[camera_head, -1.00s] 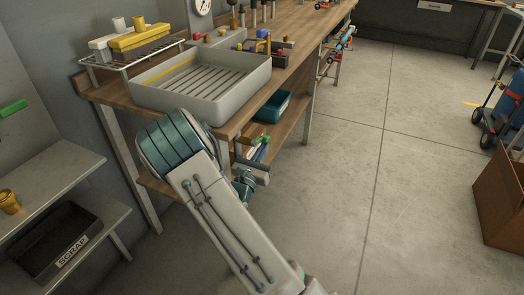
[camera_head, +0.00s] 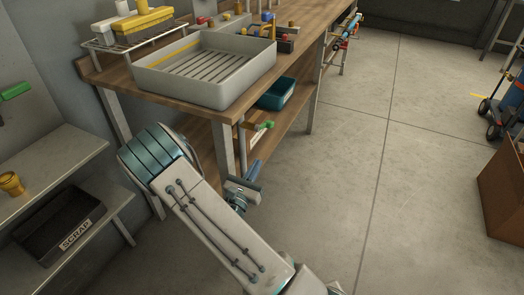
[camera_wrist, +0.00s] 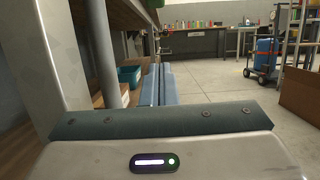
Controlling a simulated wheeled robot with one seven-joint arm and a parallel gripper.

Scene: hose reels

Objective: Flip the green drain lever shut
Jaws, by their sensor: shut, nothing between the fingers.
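The green drain lever (camera_head: 269,125) sits on a small brass valve on the grey drain pipe (camera_head: 241,134) below the sink (camera_head: 200,92). Its green end points to the right, roughly level. In the wrist view a bit of green (camera_wrist: 154,4) shows at the top edge, mostly cut off; the pipe (camera_wrist: 101,50) stands left of my fingers. My gripper (camera_head: 256,164) is below the lever, apart from it, with its blue-grey fingers pointing up towards the bench. In the wrist view the fingers (camera_wrist: 159,68) lie together with nothing between them.
The wooden bench (camera_head: 308,52) overhangs a lower shelf holding a teal bin (camera_head: 276,94). A bench leg (camera_head: 223,150) stands left of the pipe. A scrap box (camera_head: 60,225) is on the left shelf. Open floor lies right; a cardboard box (camera_head: 503,190) is at the far right.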

